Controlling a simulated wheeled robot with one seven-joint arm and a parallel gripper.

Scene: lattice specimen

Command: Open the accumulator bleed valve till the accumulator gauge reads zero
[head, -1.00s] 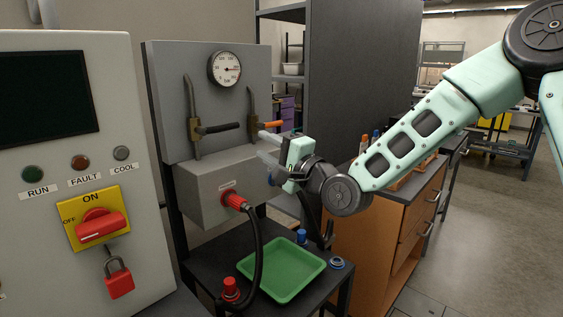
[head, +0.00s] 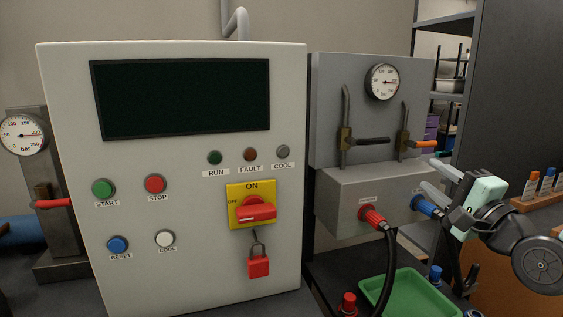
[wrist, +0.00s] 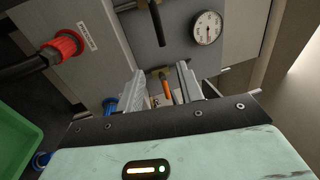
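A round gauge marked bar (head: 22,134) is at the far left of the head view, its needle pointing right toward the higher numbers. A red lever handle (head: 54,203) shows below it. A second gauge (head: 382,82) sits on the grey panel at the right, needle also pointing right; it shows in the wrist view (wrist: 207,28). Below are a black-handled valve (head: 372,140) and an orange-handled valve (head: 424,144). Which gauge is the accumulator's cannot be told. My gripper (head: 431,177) is open and empty, below the orange handle, which shows between the fingers in the wrist view (wrist: 165,83).
A control cabinet (head: 175,215) with a red switch (head: 256,212) and padlock (head: 259,266) stands between the gauges. Red (head: 372,217) and blue (head: 425,206) hose couplings project from the grey box. A green tray (head: 405,297) lies below, beside a red cap (head: 348,303).

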